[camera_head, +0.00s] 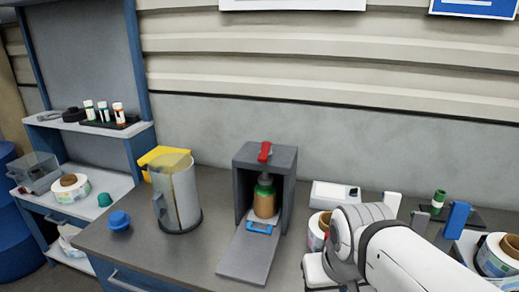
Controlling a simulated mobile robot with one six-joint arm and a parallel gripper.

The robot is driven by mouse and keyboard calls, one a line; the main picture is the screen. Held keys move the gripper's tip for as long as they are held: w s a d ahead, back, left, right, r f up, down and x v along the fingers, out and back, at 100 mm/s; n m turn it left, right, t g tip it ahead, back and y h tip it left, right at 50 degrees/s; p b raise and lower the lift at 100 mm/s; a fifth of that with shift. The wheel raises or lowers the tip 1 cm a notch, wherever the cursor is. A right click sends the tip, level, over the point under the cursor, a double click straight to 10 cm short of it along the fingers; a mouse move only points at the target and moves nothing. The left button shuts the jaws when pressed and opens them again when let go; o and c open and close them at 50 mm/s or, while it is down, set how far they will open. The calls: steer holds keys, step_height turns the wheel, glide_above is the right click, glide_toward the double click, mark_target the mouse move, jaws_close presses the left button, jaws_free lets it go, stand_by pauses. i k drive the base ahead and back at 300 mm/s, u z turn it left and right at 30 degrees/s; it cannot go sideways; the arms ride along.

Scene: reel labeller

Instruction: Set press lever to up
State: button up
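The press is a dark grey open-fronted box (281,160) standing on the bench in the middle of the head view. A short red lever (265,152) sits at the top of its front edge; its exact angle is hard to tell at this size. Inside the box stands an amber bottle (264,203) with a green and dark top. A blue handle-like part (260,228) lies just in front of the bottle, on a grey plate (247,258) that reaches forward from the box. My white arm enters at the lower right, apart from the press. My gripper's fingers cannot be made out.
A blue block (457,219) and another reel (497,256) stand farther right.

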mark_target(265, 151)
steer(key=z, duration=2.05)
steer(key=k, duration=1.3)
steer(key=u, duration=0.7)
steer(key=i, duration=1.5)
steer(key=u, duration=0.1)
